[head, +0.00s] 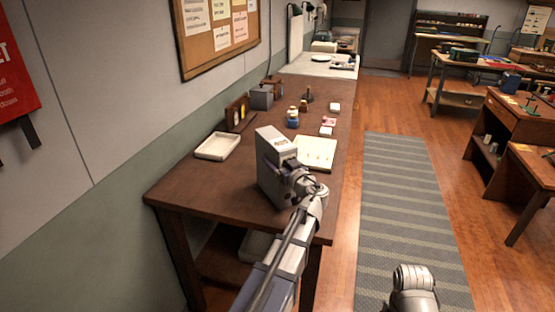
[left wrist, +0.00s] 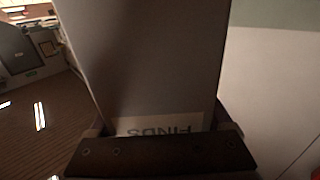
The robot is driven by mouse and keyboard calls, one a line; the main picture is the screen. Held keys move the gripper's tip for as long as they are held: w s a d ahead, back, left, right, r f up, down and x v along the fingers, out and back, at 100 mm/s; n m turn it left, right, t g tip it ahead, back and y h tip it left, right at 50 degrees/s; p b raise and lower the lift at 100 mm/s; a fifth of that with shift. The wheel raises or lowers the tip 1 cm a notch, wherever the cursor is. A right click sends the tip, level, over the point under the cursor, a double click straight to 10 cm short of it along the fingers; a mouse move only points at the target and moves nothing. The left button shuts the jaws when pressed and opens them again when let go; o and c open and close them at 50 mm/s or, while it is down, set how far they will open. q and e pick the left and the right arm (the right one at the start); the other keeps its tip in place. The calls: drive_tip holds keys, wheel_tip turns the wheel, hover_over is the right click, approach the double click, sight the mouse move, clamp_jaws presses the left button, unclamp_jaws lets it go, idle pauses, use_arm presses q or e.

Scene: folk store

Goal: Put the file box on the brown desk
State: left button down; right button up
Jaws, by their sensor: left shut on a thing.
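The file box (head: 268,165) is a tall light grey box, seen upright over the near part of the brown desk (head: 190,187). I cannot tell whether its base touches the desktop. My left gripper (head: 288,166) is shut on the box from its right side, and the gripper and wrist hide part of it. In the left wrist view the file box (left wrist: 145,60) fills the middle, with a pale label reading "FINDS" partly covered by the gripper (left wrist: 160,140). Only a piece of my right arm shows at the bottom of the head view; its gripper is out of sight.
On the desk are a white tray (head: 218,146), a cream board (head: 316,153), a grey box (head: 261,98) and several small items. The desk's left front corner is clear. A striped grey rug (head: 408,200) lies to the right.

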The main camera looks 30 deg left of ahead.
use_arm(q)
unclamp_jaws()
drive_tip(key=v, duration=1.2)
drive_tip(key=shift+a, duration=0.1)
drive_tip(key=x, duration=1.1)
drive_tip(key=shift+w+a+r, duration=0.1)
drive_tip(key=shift+w+a, duration=0.1)
drive_tip(key=shift+a, duration=0.15)
